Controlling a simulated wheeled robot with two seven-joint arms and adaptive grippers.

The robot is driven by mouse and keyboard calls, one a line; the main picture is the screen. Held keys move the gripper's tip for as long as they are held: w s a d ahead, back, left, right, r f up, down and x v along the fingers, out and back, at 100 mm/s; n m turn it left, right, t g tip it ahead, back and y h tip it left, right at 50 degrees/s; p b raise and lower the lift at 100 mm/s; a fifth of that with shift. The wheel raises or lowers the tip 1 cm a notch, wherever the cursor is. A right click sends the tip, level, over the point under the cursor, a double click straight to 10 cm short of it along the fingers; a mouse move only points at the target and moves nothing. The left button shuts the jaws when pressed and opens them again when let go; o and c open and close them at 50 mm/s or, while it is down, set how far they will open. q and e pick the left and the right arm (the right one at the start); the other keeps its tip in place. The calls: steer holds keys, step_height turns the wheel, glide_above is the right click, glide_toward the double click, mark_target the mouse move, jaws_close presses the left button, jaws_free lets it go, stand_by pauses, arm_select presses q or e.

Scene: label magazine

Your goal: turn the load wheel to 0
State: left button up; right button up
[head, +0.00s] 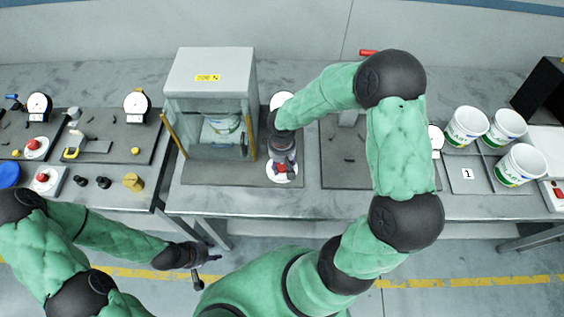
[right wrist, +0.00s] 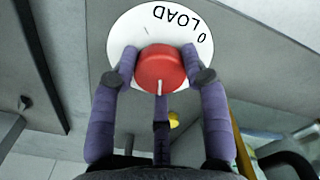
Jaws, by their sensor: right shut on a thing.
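The load wheel (right wrist: 161,66) is a red knob on a round white dial (right wrist: 125,40) lettered "LOAD" and "0" in the right wrist view. The 0 is at the dial's upper right there; the knob's white mark is at its lower edge, facing away from the 0. My right gripper (right wrist: 160,75) is shut on the knob, one finger on each side. In the head view, the red wheel (head: 282,168) shows just below my right gripper (head: 283,157). My left gripper (head: 207,270) hangs in front of the bench with its fingers apart, empty.
A grey cabinet (head: 210,72) labelled "200 N" stands left of the dial, holding a white cup (head: 220,125). White cups (head: 466,125) stand on a tray at the right. Panels with gauges (head: 38,105) and knobs lie at the left.

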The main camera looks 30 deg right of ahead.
steer(key=n+p, duration=0.2)
steer(key=n, duration=0.4)
steer(key=shift+s, duration=0.15)
steer(key=n+p, duration=0.2)
steer(key=n, duration=0.4)
steer(key=shift+p, duration=0.4)
steer(key=n+p, duration=0.3)
steer(key=n, duration=0.3)
steer(key=shift+r, duration=0.1)
steer(key=n+p, duration=0.2)
steer(key=n, duration=0.1)
steer(key=shift+n, duration=0.3)
steer(key=shift+n+p, duration=0.85)
steer(key=shift+n, duration=0.75)
steer(key=o, duration=1.2)
steer(key=shift+c, duration=0.2)
